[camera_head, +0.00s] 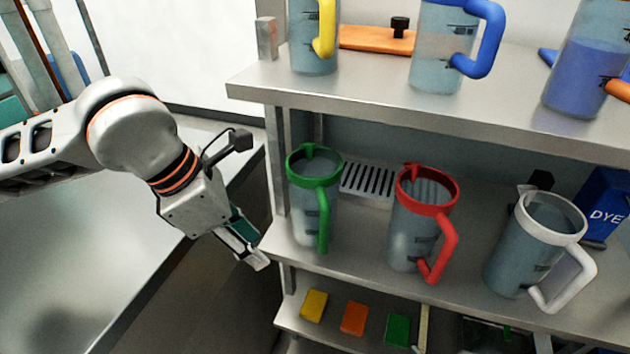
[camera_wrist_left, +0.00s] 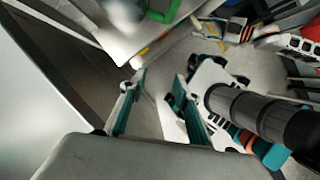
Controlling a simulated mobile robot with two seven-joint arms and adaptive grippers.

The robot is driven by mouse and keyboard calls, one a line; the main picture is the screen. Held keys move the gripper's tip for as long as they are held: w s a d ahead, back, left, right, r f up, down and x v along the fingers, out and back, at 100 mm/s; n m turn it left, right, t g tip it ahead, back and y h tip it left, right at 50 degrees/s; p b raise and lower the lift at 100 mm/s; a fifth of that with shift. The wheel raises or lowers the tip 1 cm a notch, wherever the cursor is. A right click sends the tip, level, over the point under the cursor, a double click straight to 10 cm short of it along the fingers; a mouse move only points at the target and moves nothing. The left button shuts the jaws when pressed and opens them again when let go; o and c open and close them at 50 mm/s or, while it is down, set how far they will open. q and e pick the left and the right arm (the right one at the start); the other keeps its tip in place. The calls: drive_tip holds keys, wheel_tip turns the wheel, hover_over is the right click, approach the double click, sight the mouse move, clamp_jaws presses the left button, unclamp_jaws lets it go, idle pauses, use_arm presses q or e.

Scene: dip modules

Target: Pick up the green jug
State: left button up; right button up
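The green jug (camera_head: 312,212) is a clear grey jug with a green rim and green handle. It stands upright on the middle shelf (camera_head: 275,240), at its left end, with the handle facing front. My left gripper (camera_head: 252,255) is left of the jug and lower, beside the shelf's left front corner, apart from the jug. In the left wrist view its two fingers (camera_wrist_left: 160,92) are spread with nothing between them. A piece of the green jug (camera_wrist_left: 162,12) shows at the top edge there; the rest is cut off. My right gripper is in neither view.
A red-handled jug (camera_head: 415,225) and a white-handled jug (camera_head: 530,250) stand to the right on the same shelf. Yellow, orange and green blocks (camera_head: 353,318) lie on the lower shelf. A pale counter (camera_head: 60,270) is at left.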

use_arm(q)
drive_tip(key=p, duration=0.2)
approach(315, 223)
drive_tip(key=s+d+f, duration=0.3)
drive_tip(key=s+d, duration=0.1)
drive_tip(key=x, duration=0.2)
drive_tip(key=shift+w+d+f, duration=0.2)
drive_tip(key=shift+w+d, duration=0.05)
drive_tip(key=shift+w+f+p, duration=0.15)
drive_tip(key=shift+f+p, duration=0.2)
drive_tip(key=shift+f, duration=0.2)
drive_tip(key=shift+d, duration=0.15)
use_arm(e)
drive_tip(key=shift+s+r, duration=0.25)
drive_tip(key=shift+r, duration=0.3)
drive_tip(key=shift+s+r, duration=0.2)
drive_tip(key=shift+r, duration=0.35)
use_arm(q)
clamp_jaws()
